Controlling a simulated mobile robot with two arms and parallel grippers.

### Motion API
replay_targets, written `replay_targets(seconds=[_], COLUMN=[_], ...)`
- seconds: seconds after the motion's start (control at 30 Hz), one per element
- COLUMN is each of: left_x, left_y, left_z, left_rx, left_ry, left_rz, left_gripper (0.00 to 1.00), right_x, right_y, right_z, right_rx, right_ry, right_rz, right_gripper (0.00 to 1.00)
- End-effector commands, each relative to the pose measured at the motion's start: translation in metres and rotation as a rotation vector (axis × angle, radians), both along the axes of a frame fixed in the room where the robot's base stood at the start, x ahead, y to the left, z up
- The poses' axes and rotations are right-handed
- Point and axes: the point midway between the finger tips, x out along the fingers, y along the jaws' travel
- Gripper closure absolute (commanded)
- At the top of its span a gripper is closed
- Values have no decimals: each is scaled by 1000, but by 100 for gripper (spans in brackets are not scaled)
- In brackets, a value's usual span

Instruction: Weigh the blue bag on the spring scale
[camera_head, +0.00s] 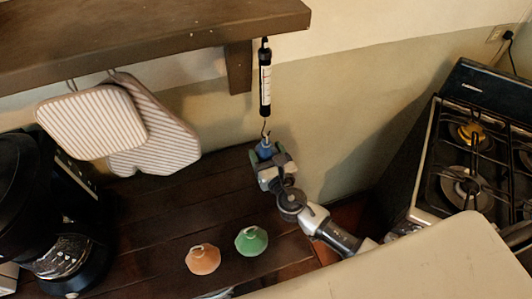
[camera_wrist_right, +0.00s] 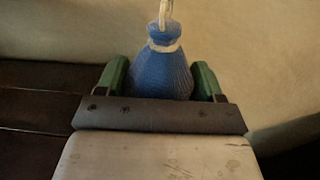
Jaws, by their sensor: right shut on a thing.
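The spring scale (camera_head: 265,82) hangs upright under the wall shelf, a dark tube with a white face and a thin hook at its lower end. The blue bag (camera_head: 265,149) is just below the hook. My right gripper (camera_head: 268,160) is shut on the bag from the front. In the right wrist view the bag (camera_wrist_right: 161,75) stands upright between the green fingers, with a pale tie around its neck and a loop at its top. The loop's upper part is cut off there, so I cannot tell whether it is on the hook. My left gripper is not in view.
An orange bag (camera_head: 203,260) and a green bag (camera_head: 251,241) stand on the dark wooden counter (camera_head: 160,225). A striped pot holder and mitt (camera_head: 155,135) hang under the shelf (camera_head: 150,38). A coffee maker (camera_head: 60,215) is left, a gas stove (camera_head: 470,160) right.

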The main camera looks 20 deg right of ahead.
Motion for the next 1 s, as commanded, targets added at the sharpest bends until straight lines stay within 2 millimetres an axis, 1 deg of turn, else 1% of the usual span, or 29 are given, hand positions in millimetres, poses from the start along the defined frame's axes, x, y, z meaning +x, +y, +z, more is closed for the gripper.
replay_targets(seconds=[0.43,0.73,1.0], left_x=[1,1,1], left_y=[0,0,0], left_z=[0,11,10], left_rx=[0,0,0], left_ry=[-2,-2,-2], left_rz=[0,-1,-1], left_gripper=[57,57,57], right_x=[1,0,0], right_y=[-2,-2,-2], right_z=[1,12,11], right_rx=[1,1,1], right_ry=[-2,-2,-2], right_rz=[-4,-4,-4], right_gripper=[67,67,67])
